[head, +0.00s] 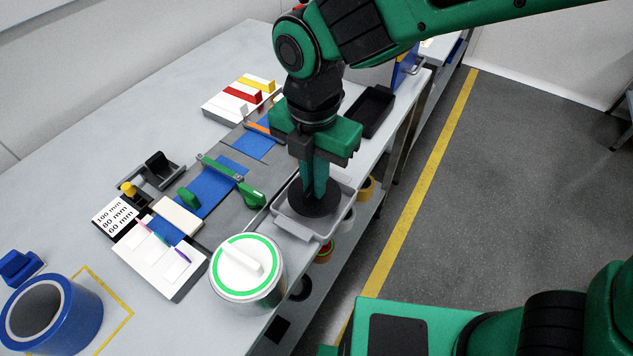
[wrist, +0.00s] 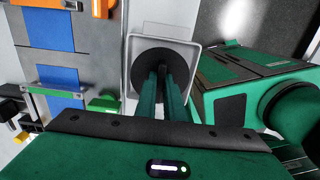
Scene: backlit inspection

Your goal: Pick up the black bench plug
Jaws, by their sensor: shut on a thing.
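The black bench plug (head: 309,203) is a dark round disc inside a grey tray (head: 343,214) near the bench's right edge. My gripper (head: 314,192) points down into the tray with its green fingers shut on the plug's upper middle part, which the fingers mostly hide. In the wrist view the plug (wrist: 148,68) shows as a black disc beyond my gripper (wrist: 164,80), inside the pale tray rim. I cannot tell whether the plug touches the tray floor.
A white canister with a green ring (head: 246,268) stands just left of the tray. A black tray (head: 370,111) lies behind. Rolls sit on a shelf below the bench edge.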

